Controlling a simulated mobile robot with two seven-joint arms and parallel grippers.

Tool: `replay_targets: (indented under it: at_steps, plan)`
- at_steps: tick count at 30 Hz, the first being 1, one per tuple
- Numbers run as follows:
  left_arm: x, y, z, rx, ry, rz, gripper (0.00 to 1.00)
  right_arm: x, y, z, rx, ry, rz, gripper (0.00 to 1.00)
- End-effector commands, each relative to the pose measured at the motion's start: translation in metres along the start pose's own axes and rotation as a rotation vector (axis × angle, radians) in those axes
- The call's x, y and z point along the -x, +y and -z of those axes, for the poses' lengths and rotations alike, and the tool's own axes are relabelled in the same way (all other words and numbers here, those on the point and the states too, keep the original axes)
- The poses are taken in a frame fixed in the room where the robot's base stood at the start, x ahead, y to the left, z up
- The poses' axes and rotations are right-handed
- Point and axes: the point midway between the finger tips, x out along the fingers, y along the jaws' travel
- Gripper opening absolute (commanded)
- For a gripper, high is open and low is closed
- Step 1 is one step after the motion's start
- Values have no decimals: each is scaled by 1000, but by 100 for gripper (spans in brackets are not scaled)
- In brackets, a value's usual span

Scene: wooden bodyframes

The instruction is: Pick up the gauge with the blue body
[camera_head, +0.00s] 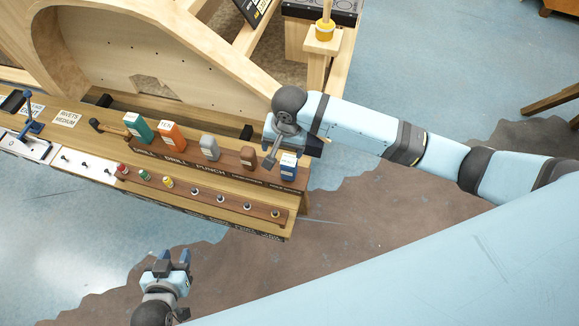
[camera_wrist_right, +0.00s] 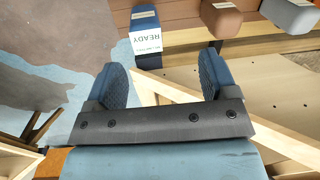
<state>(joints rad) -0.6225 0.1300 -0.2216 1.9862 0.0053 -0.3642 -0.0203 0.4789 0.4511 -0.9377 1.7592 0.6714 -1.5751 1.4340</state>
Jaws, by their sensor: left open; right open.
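The gauge with the blue body (camera_head: 289,172) stands at the right end of the tool row on the wooden bench, a white label on it. In the right wrist view the blue gauge (camera_wrist_right: 148,61) is ahead of the fingertips, left of the middle between them, its label reading "READY". My right gripper (camera_wrist_right: 164,75) is open and empty, its fingers apart from the gauge. In the head view the right gripper is just above and behind the gauge, partly hidden by its own wrist. My left gripper (camera_head: 173,258) is open and empty, in front of the bench.
A grey block (camera_head: 209,147) and a brown block (camera_head: 248,157) stand left of the gauge, with orange (camera_head: 172,136) and teal (camera_head: 138,127) ones further left. A front strip (camera_head: 220,200) carries several small pegs. A wooden frame (camera_head: 150,55) rises behind.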

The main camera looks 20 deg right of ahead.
Motion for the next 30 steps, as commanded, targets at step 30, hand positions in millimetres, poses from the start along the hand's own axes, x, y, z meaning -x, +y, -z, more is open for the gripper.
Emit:
replay_targets:
  at_steps: [30]
  plan:
    - [8, -3, 12, -4, 2, 5, 43, -99, 25, 16, -88, 13, -112, 79]
